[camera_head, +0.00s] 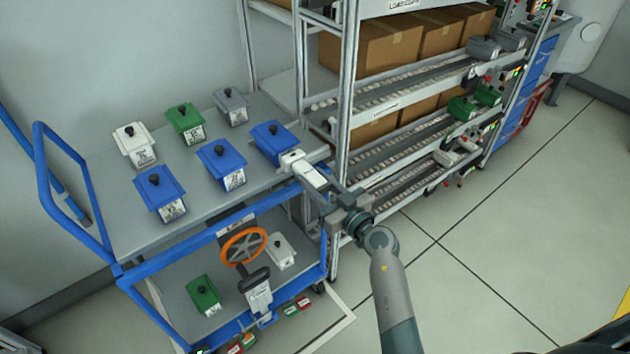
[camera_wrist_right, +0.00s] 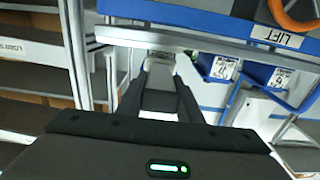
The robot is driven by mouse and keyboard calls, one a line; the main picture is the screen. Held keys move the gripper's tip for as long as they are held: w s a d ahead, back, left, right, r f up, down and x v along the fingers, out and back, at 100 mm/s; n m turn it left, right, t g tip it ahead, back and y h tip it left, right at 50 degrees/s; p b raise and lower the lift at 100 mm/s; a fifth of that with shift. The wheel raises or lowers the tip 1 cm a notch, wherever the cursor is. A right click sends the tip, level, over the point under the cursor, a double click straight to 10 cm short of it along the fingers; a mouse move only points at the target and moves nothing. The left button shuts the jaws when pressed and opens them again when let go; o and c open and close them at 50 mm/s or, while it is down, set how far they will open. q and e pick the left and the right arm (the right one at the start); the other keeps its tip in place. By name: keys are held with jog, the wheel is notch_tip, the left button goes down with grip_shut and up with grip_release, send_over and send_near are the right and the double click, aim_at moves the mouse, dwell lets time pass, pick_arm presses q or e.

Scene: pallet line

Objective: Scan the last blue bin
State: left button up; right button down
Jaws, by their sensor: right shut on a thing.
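Three blue bins with dark knobs and white labels stand on the cart's top shelf: left (camera_head: 163,190), middle (camera_head: 221,163) and right (camera_head: 273,140). My right gripper (camera_head: 322,190) is shut on a white and grey scanner (camera_head: 308,174). The scanner's head is at the near right side of the right blue bin, and its label side is partly hidden there. I cannot tell whether they touch. In the right wrist view, the gripper (camera_wrist_right: 160,88) holds the scanner (camera_wrist_right: 160,73), and two blue bins (camera_wrist_right: 217,68) (camera_wrist_right: 267,76) show beyond. My left gripper is not in view.
The cart's top shelf (camera_head: 240,185) also bears white (camera_head: 134,145), green (camera_head: 185,122) and grey (camera_head: 231,105) bins. Below are an orange wheel (camera_head: 243,246), a green bin (camera_head: 203,295) and a white bin (camera_head: 281,252). A roller rack (camera_head: 349,100) with cardboard boxes stands close right of my gripper.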

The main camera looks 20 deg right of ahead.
aim_at(325, 190)
jog(key=shift+w, duration=0.2)
jog(key=shift+w+a+p, duration=0.2)
jog(key=shift+w+p, duration=0.15)
jog(key=shift+w, duration=0.1)
dwell(0.6)
jog(key=shift+p, duration=0.6)
dwell(3.4)
dwell(0.8)
jog(key=shift+p+v, duration=0.9)
jog(key=shift+v, duration=0.4)
jog(key=shift+p+v, duration=1.1)
jog(key=shift+v, duration=1.55)
jog(key=shift+r, duration=0.15)
jog(key=shift+r, duration=0.1)
